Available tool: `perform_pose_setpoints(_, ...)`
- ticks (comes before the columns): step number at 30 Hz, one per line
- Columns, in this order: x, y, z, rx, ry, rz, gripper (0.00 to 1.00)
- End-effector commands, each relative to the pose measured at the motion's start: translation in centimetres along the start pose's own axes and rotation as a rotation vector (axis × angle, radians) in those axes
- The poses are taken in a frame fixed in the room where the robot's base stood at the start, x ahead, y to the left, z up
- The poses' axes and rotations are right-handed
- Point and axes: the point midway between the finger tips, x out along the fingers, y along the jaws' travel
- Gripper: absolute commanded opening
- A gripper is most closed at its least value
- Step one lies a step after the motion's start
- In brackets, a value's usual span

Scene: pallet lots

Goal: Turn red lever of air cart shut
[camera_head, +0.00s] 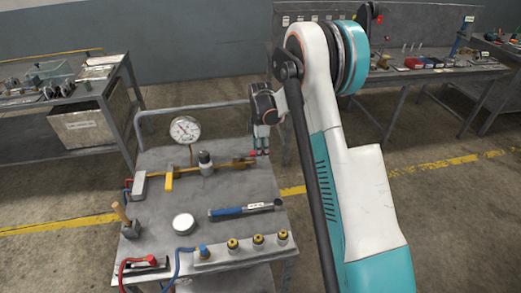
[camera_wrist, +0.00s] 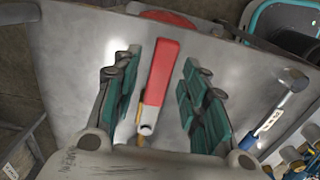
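The red lever (camera_wrist: 160,75) lies between my gripper's fingers in the wrist view, running lengthwise between them with a visible gap on each side. A pale round hub (camera_wrist: 146,129) shows at its near end. My gripper (camera_wrist: 163,85) is open around the lever and not closed on it. In the head view my gripper (camera_head: 262,150) points down at the back right of the air cart (camera_head: 230,185), at the end of the brass pipe (camera_head: 228,164). Only a small red bit of the lever (camera_head: 252,153) shows there; my gripper hides the rest.
A gauge (camera_head: 185,129), a yellow lever (camera_head: 169,179) and a dark-capped fitting (camera_head: 205,162) stand left along the pipe. A blue-handled tool (camera_head: 245,210), a round tin (camera_head: 184,223) and a mallet (camera_head: 127,222) lie nearer. Benches stand behind.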

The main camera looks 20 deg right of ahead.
Motion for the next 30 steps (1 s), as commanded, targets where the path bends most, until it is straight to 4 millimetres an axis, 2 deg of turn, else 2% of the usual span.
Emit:
perform_pose_setpoints(4,0.0,0.0,0.0,0.0,0.0,0.0,0.4)
perform_pose_setpoints(5,0.0,0.0,0.0,0.0,0.0,0.0,0.35)
perform_pose_setpoints(9,0.0,0.0,0.0,0.0,0.0,0.0,0.04)
perform_pose_setpoints(10,0.0,0.0,0.0,0.0,0.0,0.0,0.0)
perform_pose_setpoints(20,0.0,-0.2,0.0,0.019,0.0,0.0,0.0)
perform_pose_setpoints(30,0.0,-1.8,-0.2,0.2,0.0,0.001,0.0)
